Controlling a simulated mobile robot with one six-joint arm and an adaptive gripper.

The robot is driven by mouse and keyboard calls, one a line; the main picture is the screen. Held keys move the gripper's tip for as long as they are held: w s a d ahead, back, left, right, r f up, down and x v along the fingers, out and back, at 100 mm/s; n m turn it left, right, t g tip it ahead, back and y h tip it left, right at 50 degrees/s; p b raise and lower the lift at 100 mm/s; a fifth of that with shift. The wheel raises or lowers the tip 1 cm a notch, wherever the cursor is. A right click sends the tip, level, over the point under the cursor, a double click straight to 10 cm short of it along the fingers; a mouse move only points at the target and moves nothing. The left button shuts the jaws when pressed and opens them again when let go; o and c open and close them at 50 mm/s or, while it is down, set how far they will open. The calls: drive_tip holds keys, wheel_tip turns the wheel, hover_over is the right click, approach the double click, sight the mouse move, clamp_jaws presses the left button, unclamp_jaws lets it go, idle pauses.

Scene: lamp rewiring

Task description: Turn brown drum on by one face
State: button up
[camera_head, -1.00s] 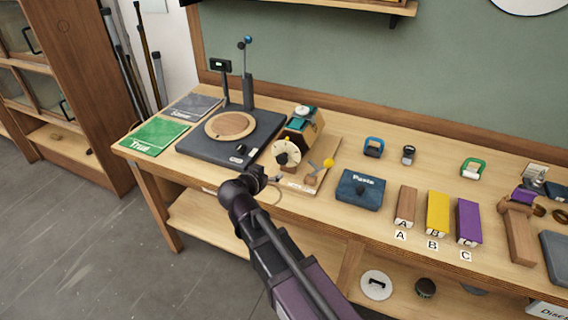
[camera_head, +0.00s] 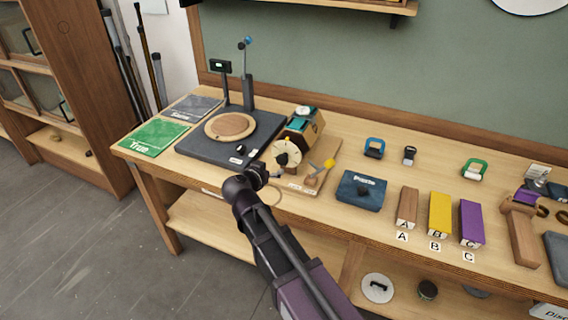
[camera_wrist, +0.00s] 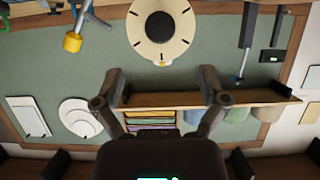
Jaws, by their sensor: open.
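A brown, many-sided drum (camera_head: 310,127) with dark parts sits on a wooden base at the middle of the bench. A cream disc (camera_head: 287,153) with a dark centre faces front, before the drum. The disc also shows at the top of the wrist view (camera_wrist: 160,28). A yellow knob (camera_head: 330,163) stands to its right, also in the wrist view (camera_wrist: 72,42). My gripper (camera_head: 268,174) is in front of the disc and a little below it in the picture. In the wrist view my gripper (camera_wrist: 161,88) has its fingers spread with nothing between them. The drum's faces are partly hidden.
A dark turntable unit (camera_head: 190,148) with an upright post stands left of the drum. A blue box (camera_head: 360,190) and brown, yellow and purple blocks (camera_head: 438,214) lie to the right. The bench's front edge runs just below my gripper.

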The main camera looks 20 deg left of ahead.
sight(282, 161)
drive_tip(key=b+x, duration=0.3)
drive_tip(key=x, duration=0.7)
drive_tip(key=shift+w, duration=0.15)
drive_tip(key=c, duration=1.1)
drive_tip(key=shift+d, duration=0.25)
drive_tip(key=shift+c, duration=0.2)
drive_tip(key=shift+a, duration=0.2)
